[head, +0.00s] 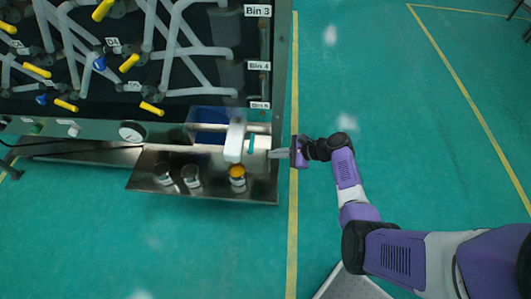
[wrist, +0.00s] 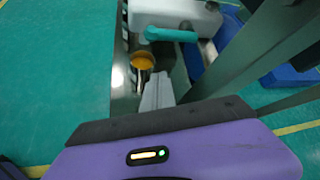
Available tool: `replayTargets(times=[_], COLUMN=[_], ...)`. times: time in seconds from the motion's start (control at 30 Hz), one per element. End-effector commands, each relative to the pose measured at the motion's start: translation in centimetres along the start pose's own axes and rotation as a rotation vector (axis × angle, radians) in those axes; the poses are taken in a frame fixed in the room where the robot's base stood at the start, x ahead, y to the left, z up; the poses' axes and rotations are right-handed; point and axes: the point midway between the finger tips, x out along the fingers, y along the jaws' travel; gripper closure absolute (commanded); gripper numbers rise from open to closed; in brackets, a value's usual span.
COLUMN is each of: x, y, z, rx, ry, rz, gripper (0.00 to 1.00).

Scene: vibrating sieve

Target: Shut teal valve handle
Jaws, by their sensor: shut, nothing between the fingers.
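The teal valve handle (head: 251,144) is on the right side of a white valve body (head: 235,141) above the metal shelf. In the wrist view the teal handle (wrist: 170,34) lies across the front of the white body (wrist: 175,13), running left to right. My gripper (head: 272,154) is at the right end of the shelf, just right of the handle and apart from it. In the wrist view my gripper's fingers (wrist: 157,92) are shut and empty, pointing toward the handle and below it.
A jar with an orange top (head: 237,172) stands under the white body. Two metal-topped jars (head: 178,176) stand further left on the shelf (head: 225,190). A blue bin (head: 207,130) sits behind. A frame post (wrist: 270,45) rises close on my gripper's right. The floor at right is clear.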

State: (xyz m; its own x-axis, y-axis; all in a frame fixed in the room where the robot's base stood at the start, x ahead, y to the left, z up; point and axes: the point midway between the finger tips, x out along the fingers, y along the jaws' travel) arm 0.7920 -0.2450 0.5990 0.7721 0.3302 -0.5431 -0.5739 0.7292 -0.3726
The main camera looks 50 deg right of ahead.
Motion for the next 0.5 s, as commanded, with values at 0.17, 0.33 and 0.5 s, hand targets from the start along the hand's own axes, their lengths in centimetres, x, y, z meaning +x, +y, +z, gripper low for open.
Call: replayTargets(times=[0.17, 0.33, 0.5], x=[-2.8, -3.9, -4.1], y=[-0.2, -0.1, -0.1], z=[0.0, 0.0, 0.0], rx=[0.001, 0.001, 0.0], ry=[0.001, 0.001, 0.0], rz=[-0.001, 0.001, 0.002], gripper=[1.0, 1.0, 1.0])
